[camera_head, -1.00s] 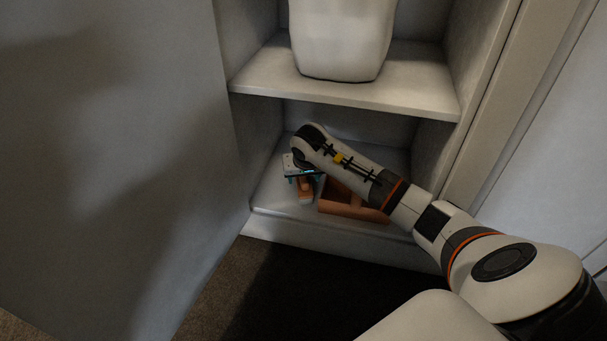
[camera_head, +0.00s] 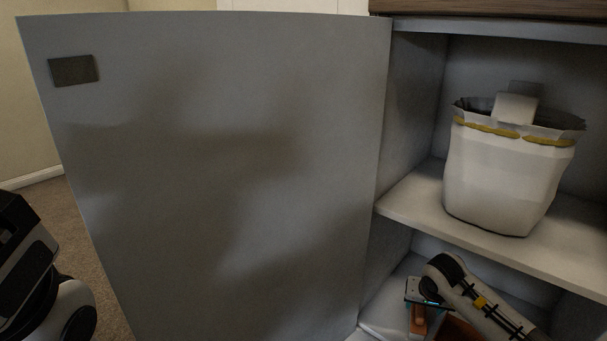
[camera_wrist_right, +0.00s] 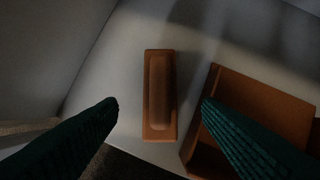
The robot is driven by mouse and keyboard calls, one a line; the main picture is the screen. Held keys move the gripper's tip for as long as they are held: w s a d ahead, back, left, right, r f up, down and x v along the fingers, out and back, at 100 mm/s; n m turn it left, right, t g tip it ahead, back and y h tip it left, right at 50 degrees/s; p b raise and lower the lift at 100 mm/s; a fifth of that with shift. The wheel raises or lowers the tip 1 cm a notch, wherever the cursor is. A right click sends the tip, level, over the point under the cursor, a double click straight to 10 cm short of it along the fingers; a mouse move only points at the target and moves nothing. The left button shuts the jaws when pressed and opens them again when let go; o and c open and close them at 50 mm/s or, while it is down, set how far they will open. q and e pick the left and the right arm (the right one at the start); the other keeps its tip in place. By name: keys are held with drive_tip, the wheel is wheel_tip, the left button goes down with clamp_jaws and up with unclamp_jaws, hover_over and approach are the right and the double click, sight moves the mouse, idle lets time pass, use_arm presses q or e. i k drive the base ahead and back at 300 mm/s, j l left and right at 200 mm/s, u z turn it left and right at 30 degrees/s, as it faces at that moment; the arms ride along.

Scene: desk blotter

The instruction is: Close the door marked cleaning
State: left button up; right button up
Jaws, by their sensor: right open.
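A large grey door (camera_head: 220,180) stands wide open at the left of the cabinet in the head view, hinged on the cabinet's left side. A small dark plate (camera_head: 74,70) sits near its upper left corner; I cannot read any marking on it. My right gripper (camera_head: 418,299) is inside the cabinet's lower compartment, apart from the door. In the right wrist view its two dark green fingers are open (camera_wrist_right: 160,102), with nothing between the tips but a view of an orange-brown block (camera_wrist_right: 160,95) lying beyond them. My left gripper is not in view.
A white bin (camera_head: 500,185) with a liner stands on the cabinet shelf (camera_head: 410,205) above my right arm. An open orange-brown box (camera_wrist_right: 262,105) lies beside the block on the compartment floor. Brown carpet (camera_head: 75,225) shows left of the door.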

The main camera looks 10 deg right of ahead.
sight(220, 168)
drive_tip(key=k+j, duration=0.8)
